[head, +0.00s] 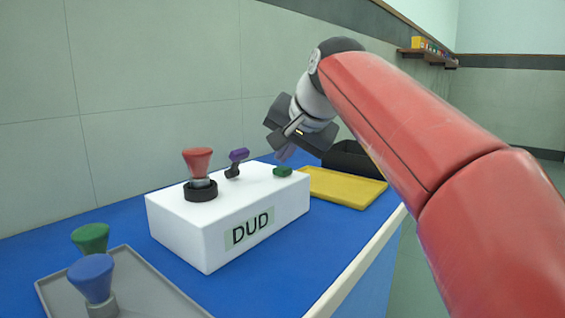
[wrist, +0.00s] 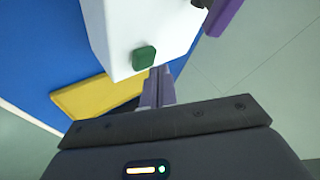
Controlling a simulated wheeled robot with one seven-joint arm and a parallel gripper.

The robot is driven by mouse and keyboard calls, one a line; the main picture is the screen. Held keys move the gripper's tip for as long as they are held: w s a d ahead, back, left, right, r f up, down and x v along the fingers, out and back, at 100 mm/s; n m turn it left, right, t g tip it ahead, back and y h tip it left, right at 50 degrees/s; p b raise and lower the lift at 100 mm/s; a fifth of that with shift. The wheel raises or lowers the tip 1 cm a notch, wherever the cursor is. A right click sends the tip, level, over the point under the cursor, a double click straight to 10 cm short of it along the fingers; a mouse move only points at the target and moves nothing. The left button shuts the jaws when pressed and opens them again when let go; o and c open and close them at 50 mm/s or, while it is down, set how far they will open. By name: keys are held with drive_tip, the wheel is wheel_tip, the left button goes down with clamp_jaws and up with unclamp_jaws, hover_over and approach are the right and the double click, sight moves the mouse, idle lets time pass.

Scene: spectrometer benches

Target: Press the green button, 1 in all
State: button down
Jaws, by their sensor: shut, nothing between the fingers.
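The green button (head: 283,171) is a small dark green cap on top of a white box (head: 190,235) labelled DUD, near the box's right end. It also shows in the wrist view (wrist: 144,58), on the white box (wrist: 110,50), just beyond my fingertips. My gripper (head: 282,156) is shut and empty, above the green button in the head view. In the wrist view its closed fingers (wrist: 160,72) point towards the button's edge and appear a little to its right. I cannot tell for sure whether they touch, but a gap shows in the head view.
A purple lever (head: 238,156) and a red knob on a black collar (head: 198,165) stand on the box, left of the button. A yellow tray (head: 345,188) and black bin (head: 350,160) lie behind. A grey tray (head: 140,290) with green and blue knobs is front left.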

sight(285, 169)
drive_tip(key=shift+r, duration=0.3)
wheel_tip(285, 169, up, 5)
drive_tip(key=p, duration=0.4)
idle(0.7)
